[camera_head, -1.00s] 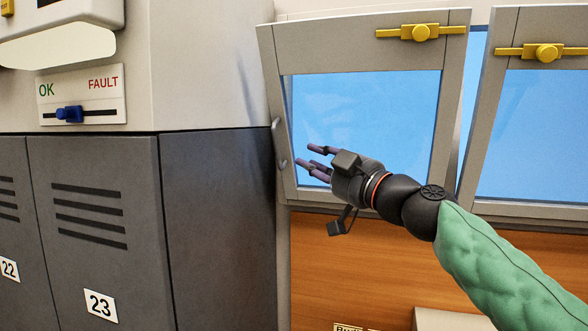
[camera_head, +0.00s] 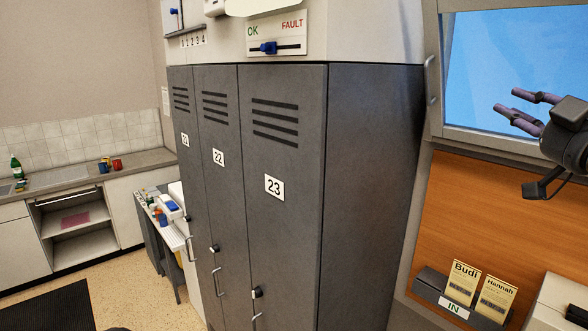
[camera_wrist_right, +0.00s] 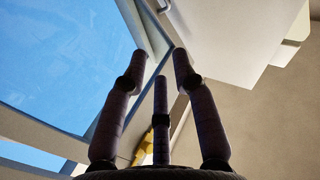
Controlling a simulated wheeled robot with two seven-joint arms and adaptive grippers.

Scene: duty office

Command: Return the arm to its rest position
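My right gripper (camera_head: 525,107) is at the right edge of the head view, in front of the window pane (camera_head: 490,60). Its fingers are spread apart and point left. In the right wrist view the three fingers of my right gripper (camera_wrist_right: 160,75) stand apart with nothing between them. The window shows at the left there. My left gripper is in neither view.
Grey lockers (camera_head: 370,180) stand left of the window, with handles on their doors. A slider panel marked OK and FAULT (camera_head: 276,34) is above them. Name cards (camera_head: 463,280) stand in a holder (camera_head: 432,283) below the window. Open floor (camera_head: 130,285) lies at the lower left.

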